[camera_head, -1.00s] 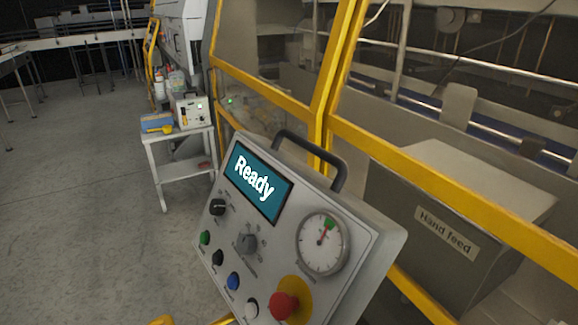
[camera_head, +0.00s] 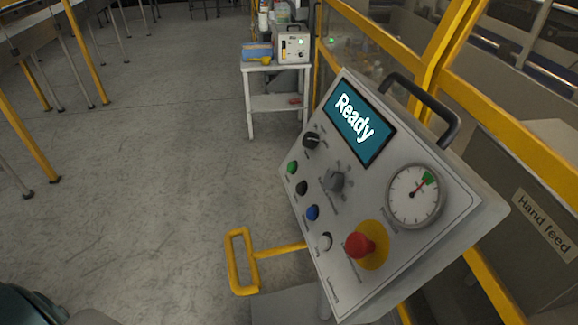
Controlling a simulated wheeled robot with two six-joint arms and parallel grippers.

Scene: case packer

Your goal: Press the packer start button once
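The packer's control panel (camera_head: 385,250) is a tilted grey box at the centre right. Its screen (camera_head: 359,121) reads "Ready". A row of small buttons runs down its left side: a green button (camera_head: 292,167), a black button (camera_head: 301,188), a blue button (camera_head: 312,213) and a white button (camera_head: 325,241). Their labels are too small to read. A red mushroom button (camera_head: 359,245) on a yellow disc sits at the lower right. Neither gripper shows in view.
A round gauge (camera_head: 414,195) and two dark knobs are on the panel. A yellow bar handle (camera_head: 240,262) sticks out at the panel's lower left. A white side table (camera_head: 276,103) stands behind. Yellow guard frames line the right.

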